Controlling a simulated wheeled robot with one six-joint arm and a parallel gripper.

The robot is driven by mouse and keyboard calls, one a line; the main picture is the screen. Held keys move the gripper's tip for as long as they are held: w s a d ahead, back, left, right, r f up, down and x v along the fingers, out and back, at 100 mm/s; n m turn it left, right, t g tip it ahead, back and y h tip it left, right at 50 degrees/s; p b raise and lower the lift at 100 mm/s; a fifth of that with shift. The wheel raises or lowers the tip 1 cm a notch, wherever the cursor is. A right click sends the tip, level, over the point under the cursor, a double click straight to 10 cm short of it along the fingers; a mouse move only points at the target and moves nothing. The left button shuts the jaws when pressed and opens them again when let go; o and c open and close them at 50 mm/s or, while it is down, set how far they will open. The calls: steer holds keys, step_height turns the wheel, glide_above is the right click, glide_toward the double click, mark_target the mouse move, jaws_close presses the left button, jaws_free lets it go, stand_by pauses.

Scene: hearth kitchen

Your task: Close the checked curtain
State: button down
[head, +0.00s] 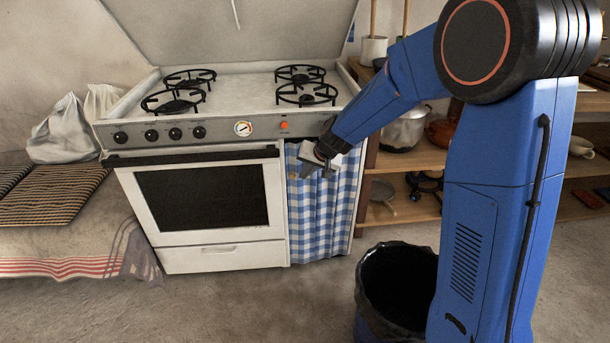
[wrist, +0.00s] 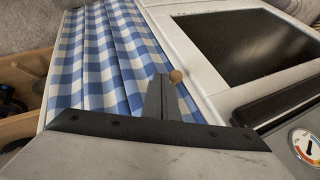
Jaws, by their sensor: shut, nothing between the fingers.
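The blue-and-white checked curtain (head: 318,225) hangs in folds at the right of the white stove's front. It spans from the oven door's side to the stove's right edge, with no open gap seen. In the wrist view the curtain (wrist: 110,60) fills the left half, up to the white frame. My gripper (head: 322,168) is in front of the curtain's upper part. Its fingers (wrist: 165,98) are shut and empty. A small round wooden knob (wrist: 176,76) shows beside the fingertips, near the curtain's edge by the oven; I cannot tell whether they touch it.
The stove's oven door (head: 205,198) is shut, left of the curtain. A black-lined bin (head: 398,285) stands on the floor in front, at the right. Wooden shelves (head: 415,158) with pots stand right of the stove. The floor before the oven is clear.

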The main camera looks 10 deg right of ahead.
steer(key=s+d+r, duration=0.9)
steer(key=s+r, duration=0.4)
steer(key=s, duration=0.1)
steer(key=s+d+h, duration=0.1)
steer(key=s+d, duration=0.3)
steer(key=s, duration=0.6)
steer(key=s+d+n+h, duration=0.1)
steer(key=s+d, duration=0.3)
steer(key=s, duration=0.6)
steer(key=s+d+n+h, duration=0.1)
steer(key=s+d, duration=0.3)
steer(key=s, duration=0.7)
steer(key=shift+d+g+h, duration=0.3)
steer(key=shift+g+h, duration=0.1)
